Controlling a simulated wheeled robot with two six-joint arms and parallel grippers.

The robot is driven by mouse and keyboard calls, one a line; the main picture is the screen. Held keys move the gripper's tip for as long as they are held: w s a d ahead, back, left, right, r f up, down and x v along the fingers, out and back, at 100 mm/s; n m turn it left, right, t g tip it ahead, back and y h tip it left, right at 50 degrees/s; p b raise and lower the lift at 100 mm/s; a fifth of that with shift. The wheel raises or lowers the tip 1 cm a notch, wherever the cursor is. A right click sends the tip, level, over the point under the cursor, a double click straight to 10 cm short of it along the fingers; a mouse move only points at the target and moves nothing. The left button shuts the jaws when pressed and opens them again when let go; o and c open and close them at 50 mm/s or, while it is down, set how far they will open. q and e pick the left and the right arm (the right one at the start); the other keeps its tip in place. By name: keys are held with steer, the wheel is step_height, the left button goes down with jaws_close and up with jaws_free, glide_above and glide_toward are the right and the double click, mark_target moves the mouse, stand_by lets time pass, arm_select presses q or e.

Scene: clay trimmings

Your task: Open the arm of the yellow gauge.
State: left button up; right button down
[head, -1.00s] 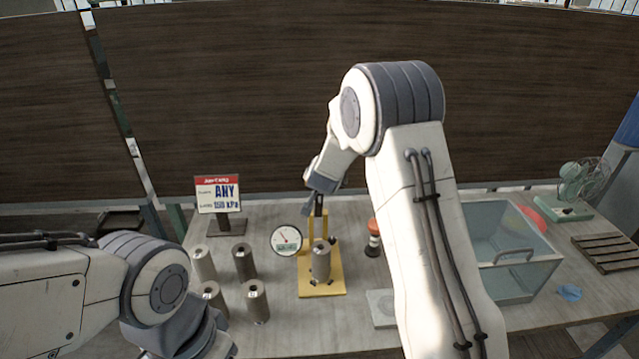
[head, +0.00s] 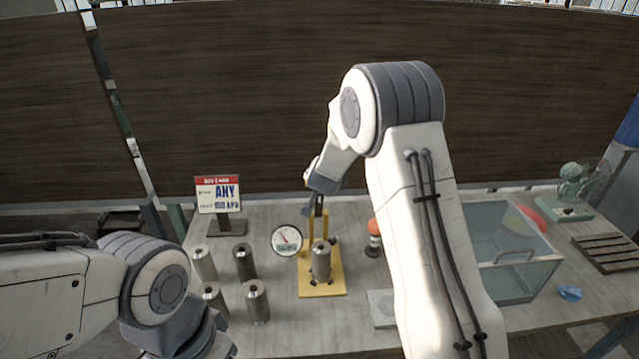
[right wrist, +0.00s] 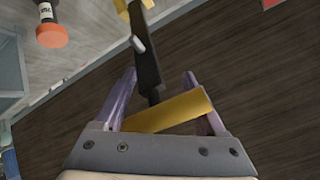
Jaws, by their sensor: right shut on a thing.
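The yellow gauge (head: 335,287) stands on the table, with a yellow base and upright and a round white dial (head: 286,240) at its left. A grey metal cylinder (head: 321,262) stands upright on its base. My right gripper (head: 318,203) is above the upright, shut on the gauge's arm. In the right wrist view the dark arm (right wrist: 148,72) with a yellow crossbar (right wrist: 165,112) runs between the fingers of the right gripper (right wrist: 160,80). The exact contact is hard to see. My left arm shows at lower left; its fingers are out of view.
Several metal cylinders (head: 243,262) stand left of the gauge. A sign (head: 218,194) stands behind them. An orange-and-black object (head: 374,238) is to the right, partly behind my right arm. A clear bin (head: 515,255), a fan (head: 580,190) and a wooden rack (head: 605,253) are farther right.

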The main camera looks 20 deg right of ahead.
steer(key=shift+s+f, duration=0.15)
steer(key=shift+f, duration=0.25)
steer(key=shift+c, duration=1.5)
jaws_free()
steer(key=shift+o, duration=1.3)
steer(key=shift+w, duration=0.2)
steer(key=shift+s+r, duration=0.1)
steer(key=shift+r, duration=0.2)
steer(key=v, duration=1)
steer(key=shift+s, duration=0.15)
